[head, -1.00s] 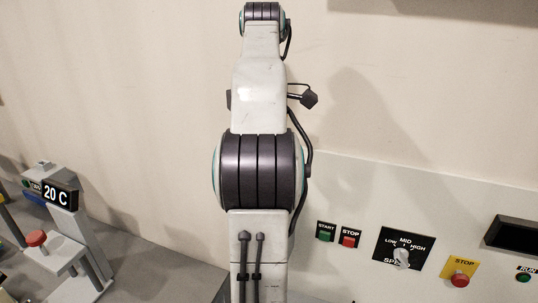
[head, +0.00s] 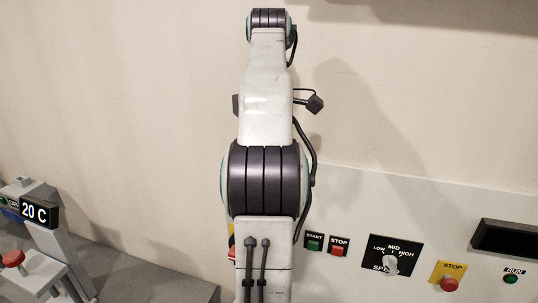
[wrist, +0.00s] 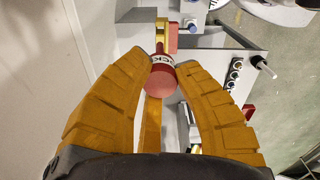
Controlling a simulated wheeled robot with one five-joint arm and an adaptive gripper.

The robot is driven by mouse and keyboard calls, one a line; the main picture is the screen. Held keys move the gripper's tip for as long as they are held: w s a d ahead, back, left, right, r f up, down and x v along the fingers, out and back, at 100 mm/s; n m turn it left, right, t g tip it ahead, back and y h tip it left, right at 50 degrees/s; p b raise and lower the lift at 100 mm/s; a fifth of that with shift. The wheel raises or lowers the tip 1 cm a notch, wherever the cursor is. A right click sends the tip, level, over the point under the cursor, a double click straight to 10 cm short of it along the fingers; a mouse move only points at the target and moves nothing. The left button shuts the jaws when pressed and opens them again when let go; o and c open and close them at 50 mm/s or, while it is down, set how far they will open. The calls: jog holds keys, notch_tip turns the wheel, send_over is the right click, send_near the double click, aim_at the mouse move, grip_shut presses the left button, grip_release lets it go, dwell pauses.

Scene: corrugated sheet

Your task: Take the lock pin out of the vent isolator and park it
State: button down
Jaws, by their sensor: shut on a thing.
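The lock pin (wrist: 160,80) is a red cylinder with a white lettered band, in the wrist view. My gripper (wrist: 162,66) is shut on it, one orange finger on each side near the band. A thin red stem runs up from the pin toward a yellow bracket-like part (wrist: 162,28) with a red piece beside it, on a grey body, which seems to be the vent isolator. I cannot tell whether the stem is in that part or just in front of it. In the head view my arm hides the pin and gripper.
The head view shows a control panel with a speed dial (head: 390,264) at right and a 20 C display (head: 37,213) on a grey stand at left.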

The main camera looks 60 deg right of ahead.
jog(key=shift+f+b, duration=2.2)
jog(key=shift+f, duration=0.55)
jog(key=shift+p, duration=0.7)
notch_tip(320, 180, down, 8)
jog(key=b, duration=0.6)
jog(key=shift+r, duration=0.15)
dwell(2.8)
jog(key=c, duration=1)
grip_release()
jog(key=shift+o, duration=0.2)
